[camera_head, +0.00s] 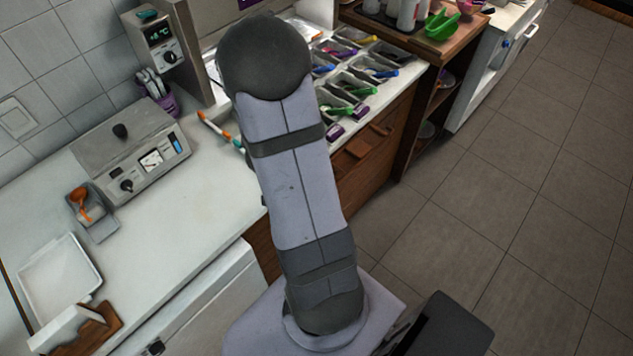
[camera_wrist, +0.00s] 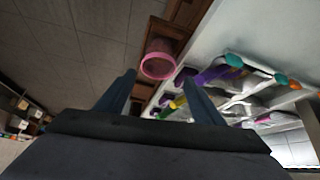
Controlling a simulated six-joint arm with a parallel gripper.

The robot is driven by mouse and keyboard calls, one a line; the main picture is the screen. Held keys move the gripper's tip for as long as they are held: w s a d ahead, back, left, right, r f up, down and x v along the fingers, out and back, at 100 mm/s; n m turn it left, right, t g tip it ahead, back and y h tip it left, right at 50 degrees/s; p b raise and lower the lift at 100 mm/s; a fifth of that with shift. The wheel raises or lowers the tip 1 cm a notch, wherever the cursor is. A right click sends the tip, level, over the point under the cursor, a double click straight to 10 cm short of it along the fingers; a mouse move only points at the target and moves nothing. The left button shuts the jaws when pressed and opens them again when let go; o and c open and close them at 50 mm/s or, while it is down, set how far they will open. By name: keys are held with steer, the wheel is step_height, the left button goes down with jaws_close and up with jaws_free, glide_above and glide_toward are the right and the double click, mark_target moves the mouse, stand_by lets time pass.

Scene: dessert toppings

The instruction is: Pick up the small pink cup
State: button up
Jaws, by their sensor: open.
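A small pink cup (camera_wrist: 158,64) shows in the wrist view, ahead of my fingers. Its round rim faces my camera, and it is beside a brown wooden surface. My gripper (camera_wrist: 159,76) is open. Its two dark fingers stand apart, one to the lower left and one to the lower right of the cup. Nothing is visibly held, and I cannot tell how far off the cup is. In the head view my arm hides my gripper. A small pink item (camera_head: 465,7) sits at the top on the wooden cart, but I cannot tell whether it is the same cup.
Topping bins (camera_head: 350,85) with coloured scoops line the counter behind my arm. A machine (camera_head: 135,158) stands on the left counter. The tiled floor (camera_head: 480,200) at right is clear.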

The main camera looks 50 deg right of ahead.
steer(key=shift+b+x, duration=1.15)
steer(key=shift+x, duration=2.5)
steer(key=shift+s, duration=0.15)
steer(key=shift+a, duration=0.1)
steer(key=c, duration=0.8)
